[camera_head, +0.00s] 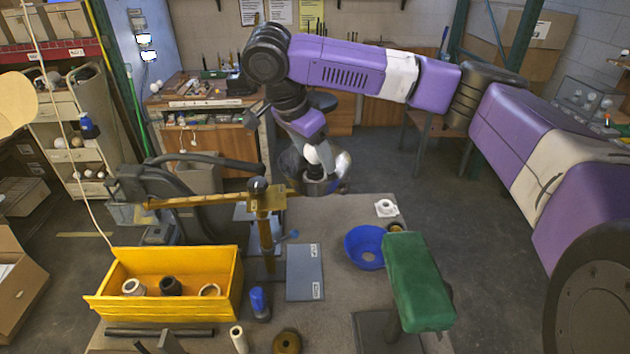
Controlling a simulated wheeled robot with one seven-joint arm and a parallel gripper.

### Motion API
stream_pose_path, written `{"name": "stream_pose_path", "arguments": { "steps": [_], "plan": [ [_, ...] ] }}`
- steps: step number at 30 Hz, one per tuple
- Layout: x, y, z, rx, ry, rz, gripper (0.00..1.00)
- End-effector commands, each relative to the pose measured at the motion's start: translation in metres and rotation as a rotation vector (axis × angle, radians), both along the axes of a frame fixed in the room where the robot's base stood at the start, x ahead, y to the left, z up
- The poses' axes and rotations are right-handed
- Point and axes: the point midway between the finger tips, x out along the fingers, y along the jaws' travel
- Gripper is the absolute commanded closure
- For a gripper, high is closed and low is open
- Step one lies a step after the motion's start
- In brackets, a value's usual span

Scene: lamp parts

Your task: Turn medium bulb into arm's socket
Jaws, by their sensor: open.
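A brass lamp arm (200,201) runs level across the top of an upright post (266,235) on the grey workbench. A dark, round socket-like part (316,186) is at the right end of this arm. My gripper (326,166) is just above that end, pointing down, and is open. A pale rounded shape (343,164) beside its fingers looks like a white bulb. It is too small and too overlapped to tell whether it sits in the socket or touches the fingers.
A yellow bin (170,311) with several ring-like parts stands at the front left. A blue bowl-shaped shade (365,246) and a green padded block (417,280) are to the right. A blue-grey plate (305,272) lies mid-bench. A small white part (386,208) is near the back edge.

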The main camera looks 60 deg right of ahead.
Motion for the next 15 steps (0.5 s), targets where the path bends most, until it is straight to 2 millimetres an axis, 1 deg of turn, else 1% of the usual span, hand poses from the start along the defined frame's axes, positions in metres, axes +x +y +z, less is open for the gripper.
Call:
{"name": "stream_pose_path", "arguments": {
  "steps": [4, 7, 11, 15],
  "plan": [
    [0.000, 0.000, 0.001, 0.000, 0.000, 0.001, 0.34],
    [0.001, 0.002, 0.005, -0.001, -0.001, 0.002, 0.34],
    [0.004, 0.007, 0.021, -0.004, -0.003, 0.003, 0.34],
    [0.007, 0.015, 0.041, -0.005, -0.002, 0.002, 0.34]
  ]
}}
